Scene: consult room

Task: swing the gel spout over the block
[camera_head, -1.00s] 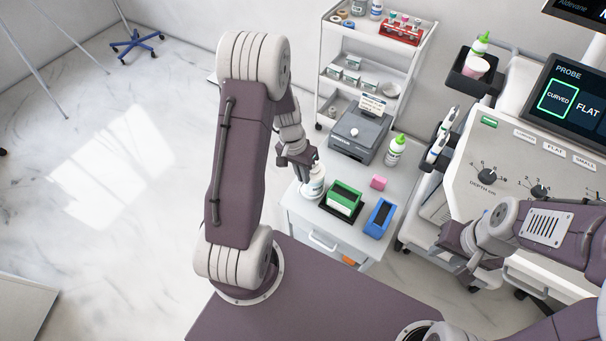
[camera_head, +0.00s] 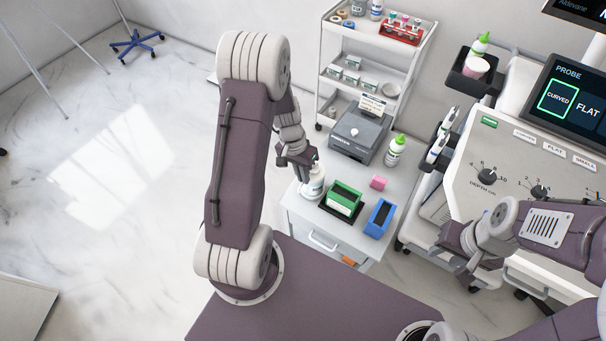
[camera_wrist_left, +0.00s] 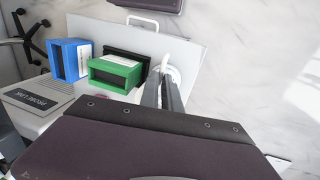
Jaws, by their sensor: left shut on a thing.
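A white gel pump bottle (camera_head: 313,187) stands upright near the left edge of the cart top. My left gripper (camera_head: 311,165) is at its top, shut on the spout. In the left wrist view my left gripper's fingers (camera_wrist_left: 163,95) are close together at the white spout (camera_wrist_left: 165,62). The spout's exact direction is partly hidden by the fingers.
A green box (camera_head: 343,199) and a blue box (camera_head: 379,218) stand on the cart in front of the block. A grey device (camera_head: 357,139) and a green-capped bottle (camera_head: 395,153) stand behind it. The ultrasound console (camera_head: 470,190) bounds the right side.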

